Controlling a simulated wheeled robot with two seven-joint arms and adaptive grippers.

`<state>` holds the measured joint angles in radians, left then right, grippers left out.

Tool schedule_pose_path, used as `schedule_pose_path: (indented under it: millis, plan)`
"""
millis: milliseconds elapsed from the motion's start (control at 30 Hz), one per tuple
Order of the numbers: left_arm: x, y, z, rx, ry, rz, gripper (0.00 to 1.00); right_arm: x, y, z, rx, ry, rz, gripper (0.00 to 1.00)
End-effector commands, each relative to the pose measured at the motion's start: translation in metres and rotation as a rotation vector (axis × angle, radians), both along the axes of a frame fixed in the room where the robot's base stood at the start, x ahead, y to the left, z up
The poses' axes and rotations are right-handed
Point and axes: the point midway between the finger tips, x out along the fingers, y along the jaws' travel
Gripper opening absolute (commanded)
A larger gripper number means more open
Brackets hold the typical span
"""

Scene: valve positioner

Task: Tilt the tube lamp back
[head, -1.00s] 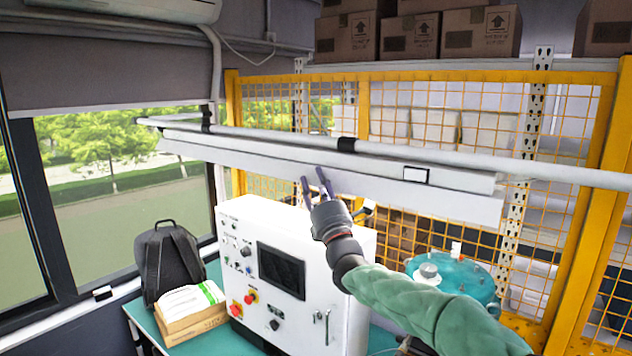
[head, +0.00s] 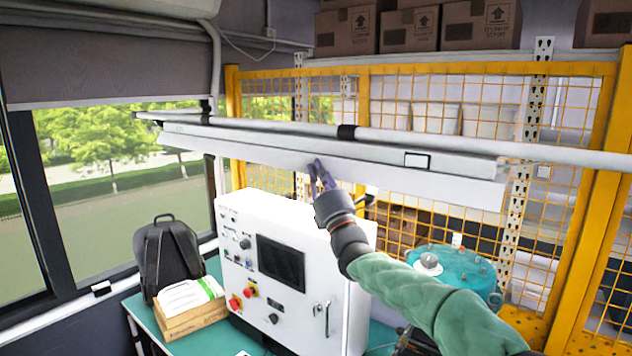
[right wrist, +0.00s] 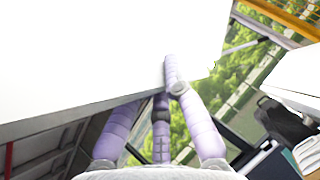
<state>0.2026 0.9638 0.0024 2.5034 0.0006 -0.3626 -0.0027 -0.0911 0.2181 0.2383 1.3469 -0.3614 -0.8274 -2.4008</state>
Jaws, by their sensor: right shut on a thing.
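The tube lamp (head: 330,160) is a long white fixture hanging under a horizontal rail, held by black clamps, across the middle of the head view. My right gripper (head: 320,174) is at the lamp's lower edge, left of its middle, with its purple fingers reaching up to it. In the right wrist view the lamp (right wrist: 90,50) fills the upper left as a bright white panel. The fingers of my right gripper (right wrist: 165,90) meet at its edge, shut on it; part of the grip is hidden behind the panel. My left gripper is not in view.
A white control cabinet (head: 330,235) with a dark screen stands just below my right gripper. A backpack (head: 168,255) and a box (head: 190,312) sit on the teal table at left. A yellow mesh fence (head: 420,72) stands behind the lamp.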

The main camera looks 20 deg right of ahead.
Motion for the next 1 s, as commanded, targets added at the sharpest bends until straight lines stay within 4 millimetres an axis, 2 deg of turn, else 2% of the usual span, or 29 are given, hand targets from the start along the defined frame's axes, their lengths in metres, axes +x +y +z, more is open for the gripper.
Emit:
schedule_pose_path:
  millis: [33,500,700,1000]
  plan:
    - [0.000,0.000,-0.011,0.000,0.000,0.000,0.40,0.002,-0.004,-0.006,-0.013,-0.013,-0.005,0.00]
    - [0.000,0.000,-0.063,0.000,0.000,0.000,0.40,0.016,-0.023,-0.014,-0.186,-0.147,-0.008,0.00]
    - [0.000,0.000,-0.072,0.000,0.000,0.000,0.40,0.021,-0.030,-0.013,-0.190,-0.149,-0.005,0.00]
    - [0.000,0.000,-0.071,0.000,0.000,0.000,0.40,0.022,-0.032,-0.010,-0.186,-0.147,-0.008,0.00]
